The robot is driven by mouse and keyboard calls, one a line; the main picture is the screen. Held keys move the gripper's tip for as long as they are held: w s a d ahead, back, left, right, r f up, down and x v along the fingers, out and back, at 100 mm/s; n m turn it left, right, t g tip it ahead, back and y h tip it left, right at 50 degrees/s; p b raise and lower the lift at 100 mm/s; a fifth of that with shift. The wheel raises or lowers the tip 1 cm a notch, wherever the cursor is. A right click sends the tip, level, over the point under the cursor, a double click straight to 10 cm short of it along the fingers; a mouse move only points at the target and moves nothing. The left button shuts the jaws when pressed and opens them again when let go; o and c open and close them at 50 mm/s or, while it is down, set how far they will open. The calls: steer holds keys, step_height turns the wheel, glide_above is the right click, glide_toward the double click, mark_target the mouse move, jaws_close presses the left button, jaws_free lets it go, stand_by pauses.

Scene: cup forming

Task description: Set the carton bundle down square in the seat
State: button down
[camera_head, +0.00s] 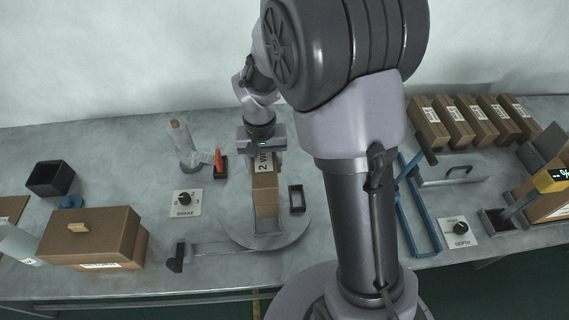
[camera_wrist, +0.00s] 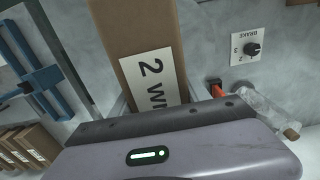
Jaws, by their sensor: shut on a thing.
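A tall brown carton bundle (camera_head: 266,200) stands on or just above a round grey turntable plate (camera_head: 238,231) in the head view. A white label reading "2 W…" faces up near its far end. In the wrist view the carton (camera_wrist: 133,33) runs up the picture away from my gripper (camera_wrist: 165,112). My gripper (camera_head: 263,153) is shut on the carton's far end. A pale metal piece, perhaps part of the seat, shows at the carton's near foot (camera_head: 268,233). I cannot tell whether the carton touches it or sits square.
A small black open frame (camera_head: 296,199) stands right of the carton. A metal arm (camera_head: 222,246) lies in front. Several cartons (camera_head: 476,121) line the back right.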

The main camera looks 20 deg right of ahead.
steer(key=shift+w+a+r, duration=0.1)
steer(key=shift+w+a, duration=0.1)
steer(key=shift+a, duration=0.25)
steer(key=shift+d, duration=0.1)
steer(key=shift+d, duration=0.1)
steer(key=shift+s, duration=0.1)
step_height(320, 180, down, 10)
steer(key=b, duration=0.8)
steer(key=shift+r, duration=0.1)
steer(key=shift+c, duration=2.2)
jaws_free()
